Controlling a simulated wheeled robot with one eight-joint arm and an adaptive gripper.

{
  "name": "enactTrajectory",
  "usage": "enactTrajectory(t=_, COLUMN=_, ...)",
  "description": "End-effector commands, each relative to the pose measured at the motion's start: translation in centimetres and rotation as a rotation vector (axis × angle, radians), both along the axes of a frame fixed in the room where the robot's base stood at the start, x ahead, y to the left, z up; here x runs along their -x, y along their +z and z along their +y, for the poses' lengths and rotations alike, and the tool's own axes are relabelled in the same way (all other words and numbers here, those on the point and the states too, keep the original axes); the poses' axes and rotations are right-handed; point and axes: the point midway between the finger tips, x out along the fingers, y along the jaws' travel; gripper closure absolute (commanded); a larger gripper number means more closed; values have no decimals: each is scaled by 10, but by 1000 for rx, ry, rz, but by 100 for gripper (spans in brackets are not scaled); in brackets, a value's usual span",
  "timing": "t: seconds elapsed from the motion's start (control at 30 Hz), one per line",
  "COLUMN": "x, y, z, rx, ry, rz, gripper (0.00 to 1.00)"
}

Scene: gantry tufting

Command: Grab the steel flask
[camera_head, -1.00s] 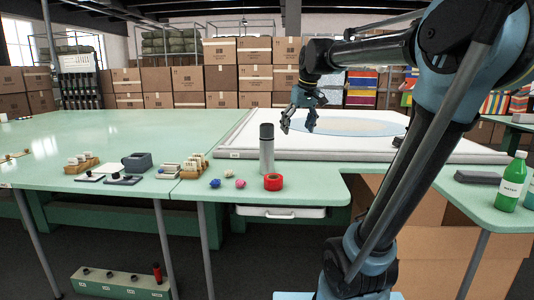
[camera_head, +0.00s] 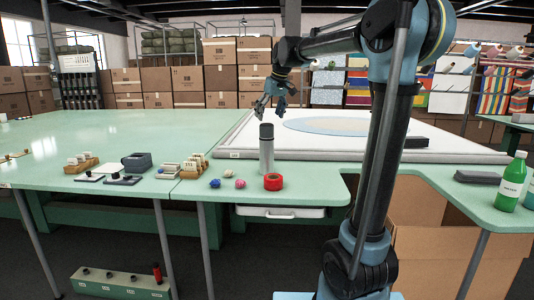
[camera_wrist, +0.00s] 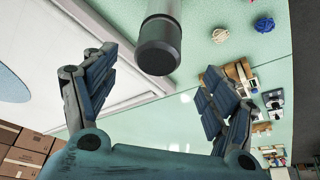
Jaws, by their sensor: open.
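In the wrist view the flask (camera_wrist: 159,40) shows cap end nearest, at the top middle. It lies beyond and between the two spread fingers of my gripper (camera_wrist: 158,88). The fingers appear apart from it.
Wooden holders (camera_head: 194,168) and a grey device (camera_head: 137,161) stand to the left. A green bottle (camera_head: 511,182) stands far right. The left table is mostly clear.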

Motion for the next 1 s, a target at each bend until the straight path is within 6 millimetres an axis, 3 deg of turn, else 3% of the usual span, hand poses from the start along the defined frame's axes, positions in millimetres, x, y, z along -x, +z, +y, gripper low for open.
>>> enactTrajectory(t=0.23, x=-12, y=-38, z=10, rx=0, ry=1, rz=0, gripper=22)
enactTrajectory(t=1.0, x=-37, y=-97, z=24, rx=0, ry=0, rz=0, gripper=22)
